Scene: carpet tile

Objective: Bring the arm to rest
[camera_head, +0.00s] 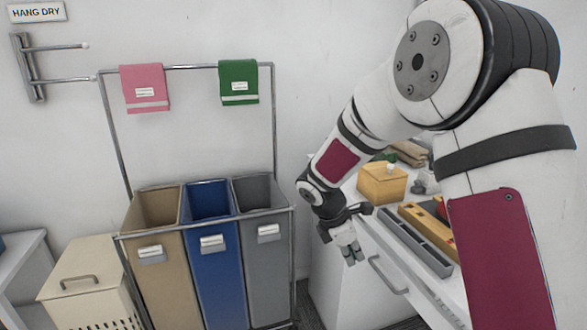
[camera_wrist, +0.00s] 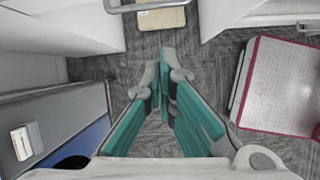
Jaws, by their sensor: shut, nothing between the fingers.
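My gripper (camera_head: 350,252) hangs at the end of my bent arm in the head view, in front of the white counter and to the right of the grey bin. It points downward. In the wrist view my gripper's teal-padded fingers (camera_wrist: 163,70) are together at the tips with nothing between them. Carpet floor (camera_wrist: 205,60) lies below them.
Tan (camera_head: 158,275), blue (camera_head: 213,275) and grey (camera_head: 263,270) bins stand in a metal frame, with pink (camera_head: 145,87) and green (camera_head: 238,80) towels on its rail. The white counter (camera_head: 345,215) holds a yellow box (camera_head: 382,184). A lidded hamper (camera_head: 85,275) stands left.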

